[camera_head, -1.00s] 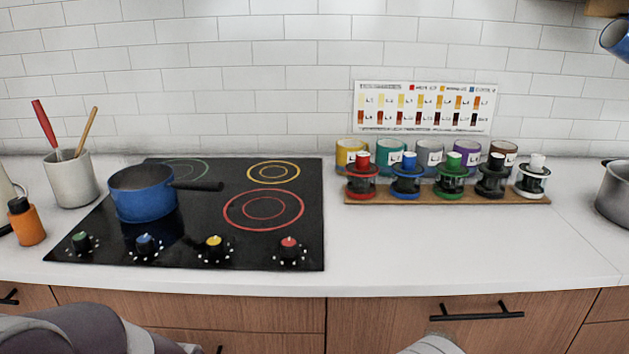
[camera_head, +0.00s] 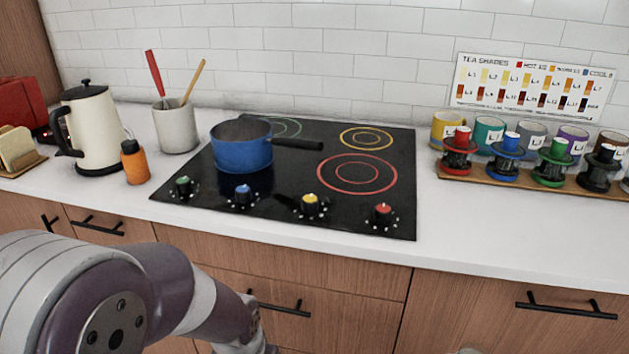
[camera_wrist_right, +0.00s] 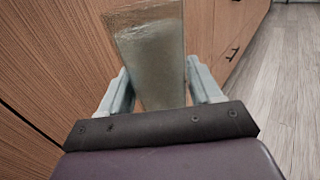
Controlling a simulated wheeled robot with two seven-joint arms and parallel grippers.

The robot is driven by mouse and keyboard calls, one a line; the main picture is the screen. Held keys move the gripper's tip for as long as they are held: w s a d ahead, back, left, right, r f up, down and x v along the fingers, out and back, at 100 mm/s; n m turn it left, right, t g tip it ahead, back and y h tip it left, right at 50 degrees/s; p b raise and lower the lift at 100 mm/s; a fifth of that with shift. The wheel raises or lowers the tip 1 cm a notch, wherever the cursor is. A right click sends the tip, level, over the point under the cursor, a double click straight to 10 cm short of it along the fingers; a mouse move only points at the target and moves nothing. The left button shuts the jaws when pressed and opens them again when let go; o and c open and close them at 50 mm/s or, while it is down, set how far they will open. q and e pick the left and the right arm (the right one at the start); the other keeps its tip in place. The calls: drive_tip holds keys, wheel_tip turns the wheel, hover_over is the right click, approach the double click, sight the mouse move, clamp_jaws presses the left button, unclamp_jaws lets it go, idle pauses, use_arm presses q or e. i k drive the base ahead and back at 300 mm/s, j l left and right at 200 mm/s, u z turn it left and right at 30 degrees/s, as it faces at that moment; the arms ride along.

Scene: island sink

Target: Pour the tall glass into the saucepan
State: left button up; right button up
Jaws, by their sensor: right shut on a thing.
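A blue saucepan (camera_head: 242,152) with a black handle pointing right stands on the left front of the black cooktop (camera_head: 300,205) in the head view. In the right wrist view my right gripper (camera_wrist_right: 160,85) is shut on a tall glass (camera_wrist_right: 152,50), with one finger on each side of it. The glass is clear and holds something pale and cloudy. It is in front of the wooden cabinet fronts, over the floor side, and is out of the head view. My left arm shows at the lower left of the head view, but its gripper is not visible.
A cream kettle (camera_head: 95,130), an orange bottle (camera_head: 134,163) and a utensil crock (camera_head: 176,128) stand left of the cooktop. White counter between cooktop and rack is clear.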

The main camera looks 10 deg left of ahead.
sight(245, 155)
drive_tip(key=j+u, duration=0.35)
drive_tip(key=j, duration=0.35)
drive_tip(key=j+u, duration=0.3)
drive_tip(key=j, duration=0.4)
drive_tip(key=i+j+u, duration=0.1)
drive_tip(key=j+u, duration=0.25)
drive_tip(key=j, duration=0.35)
